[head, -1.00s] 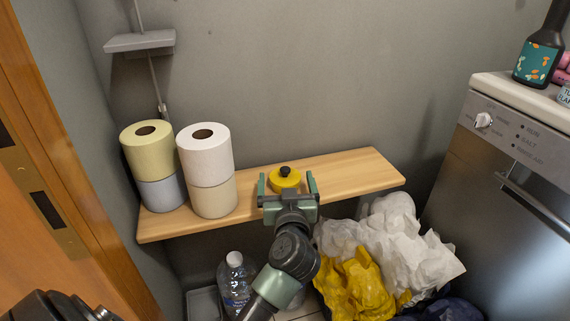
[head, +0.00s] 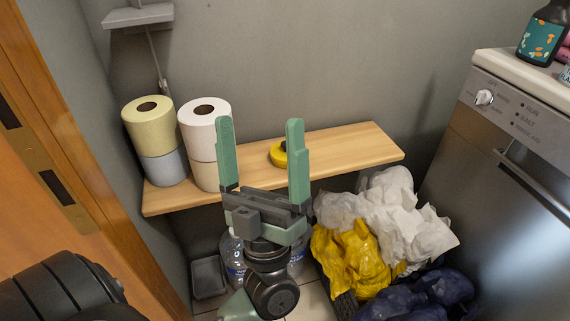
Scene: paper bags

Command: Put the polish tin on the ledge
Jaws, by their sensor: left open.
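The yellow polish tin (head: 278,155) with a dark knob rests on the wooden ledge (head: 345,150), near its middle. My left gripper (head: 260,133) is open and empty, its green fingers pointing up in the picture. It is in front of the ledge, apart from the tin. Its right finger covers part of the tin. My right gripper is not in view; a dark arm part of mine shows at the lower left.
Stacked paper rolls (head: 205,140) stand on the ledge's left part. Crumpled yellow (head: 350,258) and white bags (head: 405,225) lie below on the right. A plastic bottle (head: 233,262) stands under the ledge. A dishwasher (head: 505,190) is at the right, a wooden door (head: 50,150) at the left.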

